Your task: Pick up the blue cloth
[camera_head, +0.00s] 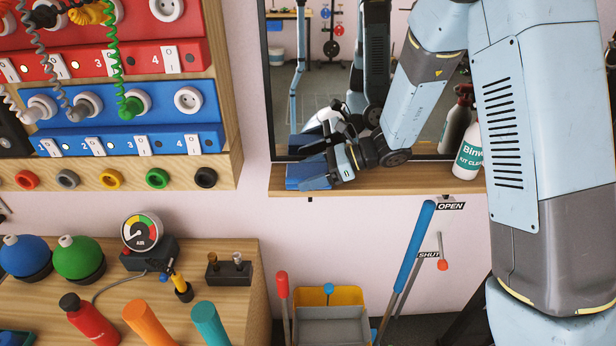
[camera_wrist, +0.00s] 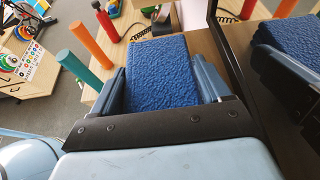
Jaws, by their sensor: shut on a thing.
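The blue cloth (camera_wrist: 158,70) is a folded, textured block. In the wrist view it fills the space between the two fingers of my gripper (camera_wrist: 160,92), one finger against each side. In the head view the cloth (camera_head: 304,176) is at the left end of the wooden shelf (camera_head: 430,181), below the mirror. My gripper (camera_head: 328,168) is shut on it there and hides part of it. I cannot tell whether the cloth still touches the shelf.
The mirror (camera_head: 310,75) stands right behind my gripper and reflects my arm. A white bottle (camera_head: 468,158) stands on the shelf to the right. The socket panel (camera_head: 130,105) is at left. Below it, a bench (camera_head: 235,310) holds a gauge (camera_head: 142,232) and a red bottle (camera_head: 88,320).

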